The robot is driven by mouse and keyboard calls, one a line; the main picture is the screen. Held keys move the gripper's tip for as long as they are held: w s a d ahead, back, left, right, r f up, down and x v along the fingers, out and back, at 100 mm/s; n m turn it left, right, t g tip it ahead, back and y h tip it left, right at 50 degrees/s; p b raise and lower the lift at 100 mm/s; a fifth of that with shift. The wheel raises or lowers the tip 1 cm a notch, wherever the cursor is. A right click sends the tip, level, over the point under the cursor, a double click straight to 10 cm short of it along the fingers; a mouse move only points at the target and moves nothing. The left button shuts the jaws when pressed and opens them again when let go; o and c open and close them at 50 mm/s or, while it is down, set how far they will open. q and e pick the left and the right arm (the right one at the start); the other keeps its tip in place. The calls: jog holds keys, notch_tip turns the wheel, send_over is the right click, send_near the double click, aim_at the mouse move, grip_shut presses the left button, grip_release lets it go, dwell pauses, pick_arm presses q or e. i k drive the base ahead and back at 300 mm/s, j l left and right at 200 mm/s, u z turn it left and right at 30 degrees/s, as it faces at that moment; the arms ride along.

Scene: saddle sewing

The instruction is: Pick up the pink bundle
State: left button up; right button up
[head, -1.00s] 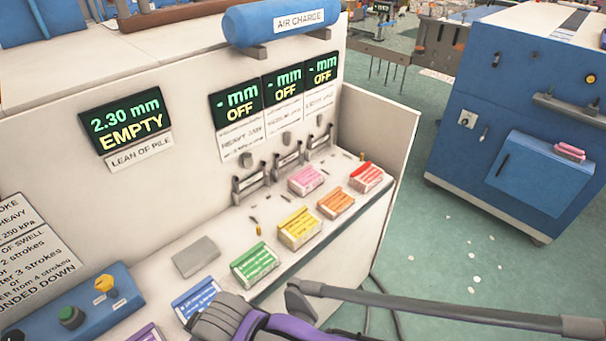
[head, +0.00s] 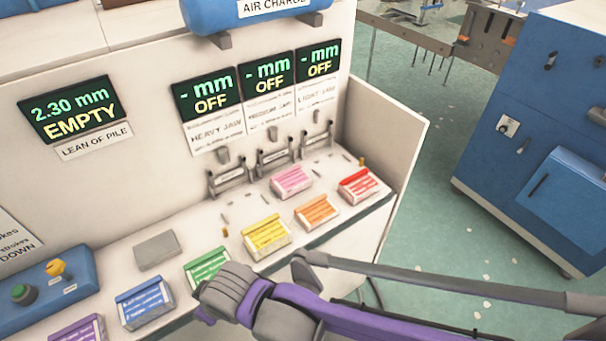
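The pink bundle (head: 291,181) is a small striped block lying on the white bench shelf. It sits in front of the metal jaws, between the yellow and red blocks in the row. My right arm comes in from the right, with its grey and purple gripper end (head: 222,291) low in the picture. That end is over the shelf's front edge, partly covering the green block, and well to the left of and nearer than the pink bundle. Its fingertips are not clear, so its opening cannot be told. My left gripper is not in view.
Yellow (head: 265,233), orange (head: 317,211), red (head: 359,186), green (head: 206,264), blue (head: 144,301) and purple (head: 78,331) blocks line the shelf. Metal jaws (head: 276,160) stand behind the pink bundle. A white side panel (head: 388,130) closes the right end. Green floor lies beyond.

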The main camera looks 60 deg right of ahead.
aim_at(289, 183)
jog(key=k+l, duration=0.15)
jog(key=l, duration=0.2)
jog(key=k+l, duration=0.35)
jog(key=l, duration=0.7)
jog(key=i+l, duration=0.1)
jog(key=l, duration=0.3)
